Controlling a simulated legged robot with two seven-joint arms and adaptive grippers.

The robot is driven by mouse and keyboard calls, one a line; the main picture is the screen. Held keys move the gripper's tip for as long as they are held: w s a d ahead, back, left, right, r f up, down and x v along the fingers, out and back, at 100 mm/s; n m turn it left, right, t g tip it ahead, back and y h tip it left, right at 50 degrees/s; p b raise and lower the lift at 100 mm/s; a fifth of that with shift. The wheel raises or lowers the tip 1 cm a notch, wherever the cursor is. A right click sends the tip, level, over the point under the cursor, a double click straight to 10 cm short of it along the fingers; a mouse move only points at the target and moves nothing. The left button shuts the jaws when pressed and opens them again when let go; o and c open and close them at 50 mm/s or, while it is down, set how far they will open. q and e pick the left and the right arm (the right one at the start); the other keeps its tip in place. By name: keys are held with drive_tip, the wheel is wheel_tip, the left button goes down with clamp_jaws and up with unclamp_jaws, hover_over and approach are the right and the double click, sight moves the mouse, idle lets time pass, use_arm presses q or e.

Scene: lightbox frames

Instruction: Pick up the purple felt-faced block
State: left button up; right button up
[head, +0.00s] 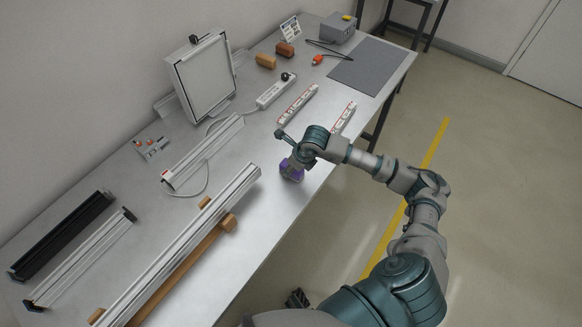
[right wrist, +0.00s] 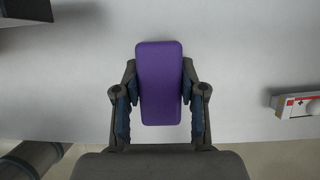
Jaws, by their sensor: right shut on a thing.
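The purple felt-faced block (right wrist: 160,82) is upright in the right wrist view, between the two fingers of my right gripper (right wrist: 160,105). The fingers are shut on its sides. In the head view the purple block (head: 291,171) shows partly beneath my right gripper (head: 292,163), near the table's right edge. The gripper and wrist hide part of it, and I cannot tell whether it touches the table. My left gripper is not clearly in view; only a small dark part shows at the bottom edge of the head view.
A long metal profile on wooden blocks (head: 228,222) lies left of my right gripper. White-and-red strips (head: 298,104) lie beyond it, one also at right in the wrist view (right wrist: 298,104). A light panel (head: 205,80) stands at the back. Bare table (head: 250,150) surrounds the block.

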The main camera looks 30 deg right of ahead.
wheel_tip(320, 180, up, 4)
drive_tip(key=shift+w+a+f, duration=0.1)
drive_tip(key=shift+f, duration=0.15)
drive_tip(key=s+a, duration=0.2)
drive_tip(key=s, duration=0.2)
drive_tip(key=s+a, duration=0.2)
drive_tip(key=s, duration=0.2)
drive_tip(key=s+a+r+b, duration=0.1)
drive_tip(key=s+a, duration=0.1)
drive_tip(key=s, duration=0.2)
drive_tip(key=shift+a, duration=0.15)
drive_tip(key=shift+s+a+r+p, duration=0.2)
drive_tip(key=shift+s+a+p, duration=0.35)
drive_tip(key=shift+s+p, duration=0.35)
use_arm(q)
drive_tip(key=shift+s+a+f, duration=0.2)
drive_tip(key=shift+s+f, duration=0.7)
drive_tip(key=shift+f, duration=0.05)
use_arm(e)
drive_tip(key=shift+s+f, duration=0.1)
drive_tip(key=shift+s, duration=0.1)
